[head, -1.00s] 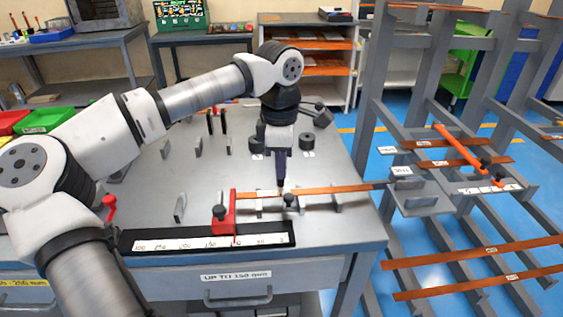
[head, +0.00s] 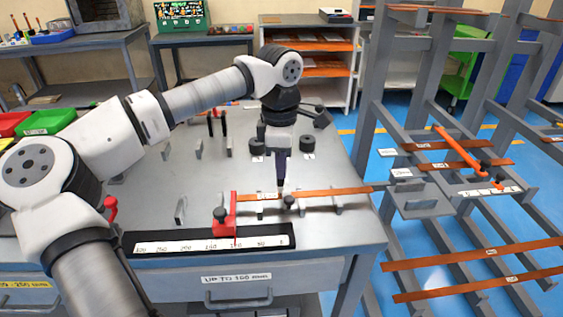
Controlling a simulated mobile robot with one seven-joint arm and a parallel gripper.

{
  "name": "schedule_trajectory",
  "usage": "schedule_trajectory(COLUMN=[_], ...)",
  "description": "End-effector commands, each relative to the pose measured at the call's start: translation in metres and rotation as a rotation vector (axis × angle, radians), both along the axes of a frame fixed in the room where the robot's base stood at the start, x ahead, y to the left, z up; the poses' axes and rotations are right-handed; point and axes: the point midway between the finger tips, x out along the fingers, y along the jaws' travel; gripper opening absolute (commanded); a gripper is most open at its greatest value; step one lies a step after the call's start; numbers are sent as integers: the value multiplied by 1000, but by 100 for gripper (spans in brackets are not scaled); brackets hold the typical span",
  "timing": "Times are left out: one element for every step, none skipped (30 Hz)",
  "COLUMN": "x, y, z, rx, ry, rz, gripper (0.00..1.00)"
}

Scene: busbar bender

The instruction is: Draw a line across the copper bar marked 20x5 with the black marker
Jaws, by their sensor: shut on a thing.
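A copper bar (head: 330,191) lies across the right half of the grey bench, from the red stop (head: 231,215) toward the rack on the right. A small white label (head: 268,196) sits near its left end; its text is too small to read. My gripper (head: 279,155) points straight down above the bar and is shut on a dark marker (head: 280,187). The marker is upright, with its tip at or very near the bar beside the label. I cannot tell whether it touches, and no drawn line is discernible.
A ruler strip (head: 210,244) with a black frame runs along the bench front. Small grey posts (head: 180,210) and dark round pieces (head: 308,144) stand on the bench. A rack (head: 410,120) with more copper bars (head: 470,255) stands at right.

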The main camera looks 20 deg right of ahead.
Motion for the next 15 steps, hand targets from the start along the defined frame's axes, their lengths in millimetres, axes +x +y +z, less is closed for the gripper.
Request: schedule_trajectory(x=[1, 1, 2, 2, 2, 2, 2, 2, 3, 3, 3, 4, 4, 5, 5], y=[0, 0, 0, 0, 0, 0, 0, -1, -1, -1, -1, -1, -1, -1, -1], z=[0, 0, 0, 0, 0, 0, 0, 0, 0, 0, 0, 1, 1, 1, 1], rx=[0, 0, 0, 0, 0, 0, 0, 0, 0, 0, 0, 0, 0, 0, 0], ry=[1, 1, 1, 1, 1, 1, 1, 1, 1, 1, 1, 0, 0, 0, 0], rz=[0, 0, 0, 0, 1, 1, 1, 1, 1, 1, 1, 1, 1, 1, 1], gripper=[0, 0, 0, 0, 0, 0, 0, 0, 0, 0, 0, 0, 0, 0, 0])
